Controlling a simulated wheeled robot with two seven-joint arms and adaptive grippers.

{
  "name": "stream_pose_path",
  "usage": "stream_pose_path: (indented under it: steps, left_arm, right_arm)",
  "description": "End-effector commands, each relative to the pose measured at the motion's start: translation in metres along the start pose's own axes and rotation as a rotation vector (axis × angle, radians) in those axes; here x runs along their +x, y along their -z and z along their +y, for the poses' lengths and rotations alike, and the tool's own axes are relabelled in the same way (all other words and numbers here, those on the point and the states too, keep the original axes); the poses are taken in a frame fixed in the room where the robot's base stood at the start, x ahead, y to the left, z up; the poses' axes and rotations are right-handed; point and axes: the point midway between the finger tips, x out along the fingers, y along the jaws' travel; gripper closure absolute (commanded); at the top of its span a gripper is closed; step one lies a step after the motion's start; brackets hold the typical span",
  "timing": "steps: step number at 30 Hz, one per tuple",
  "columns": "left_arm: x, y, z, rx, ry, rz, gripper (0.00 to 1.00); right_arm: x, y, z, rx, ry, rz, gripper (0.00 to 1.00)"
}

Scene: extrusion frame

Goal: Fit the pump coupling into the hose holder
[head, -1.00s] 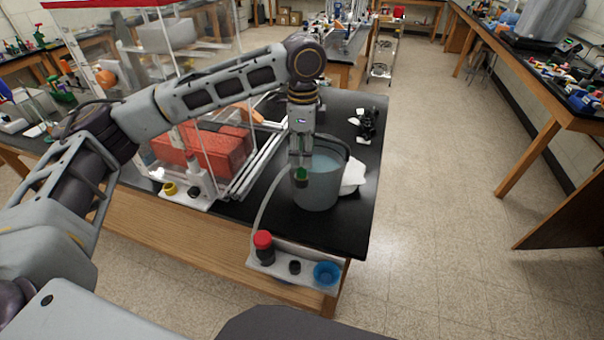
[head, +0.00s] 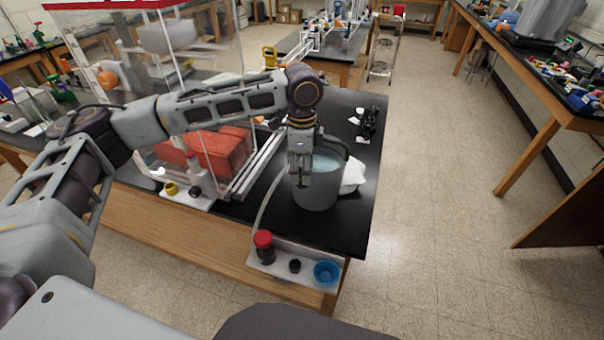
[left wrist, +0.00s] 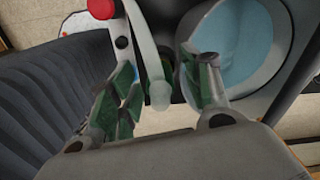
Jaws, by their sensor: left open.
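My left gripper (head: 300,180) points down at the near-left side of a grey bucket of bluish water. It is open. In the left wrist view its green-padded fingers (left wrist: 158,72) stand on both sides of a pale hose (left wrist: 143,40), whose rounded whitish end (left wrist: 159,96), perhaps the pump coupling, shows between them. I cannot tell whether a finger touches it. In the head view the hose (head: 262,208) curves from the white rack up towards the gripper, which hides its upper end. I cannot tell which part is the hose holder. My right gripper is out of view.
The bucket (head: 316,198) stands on the black bench. A white rack (head: 310,278) at the near edge bears a red-capped bottle (head: 264,246) and a blue cup (head: 326,271). A white cloth (head: 353,177) lies right of the bucket. A clear-walled enclosure (head: 210,165) stands left.

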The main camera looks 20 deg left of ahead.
Motion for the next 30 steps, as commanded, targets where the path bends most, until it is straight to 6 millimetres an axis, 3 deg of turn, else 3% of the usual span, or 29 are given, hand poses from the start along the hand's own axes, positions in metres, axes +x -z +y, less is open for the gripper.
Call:
stream_pose_path:
  steps: [5, 16, 30]
  left_arm:
    - [-0.0002, 0.0001, 0.0000, 0.000, 0.000, 0.000, 0.51]
    - [-0.0003, 0.0002, 0.0000, 0.000, 0.000, 0.000, 0.99]
    - [-0.0091, 0.0006, -0.0004, 0.000, 0.001, 0.001, 1.00]
  right_arm:
    - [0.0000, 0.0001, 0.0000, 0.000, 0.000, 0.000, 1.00]
    - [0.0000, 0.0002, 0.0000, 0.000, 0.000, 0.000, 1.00]
    - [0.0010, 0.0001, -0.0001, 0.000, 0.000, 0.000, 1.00]
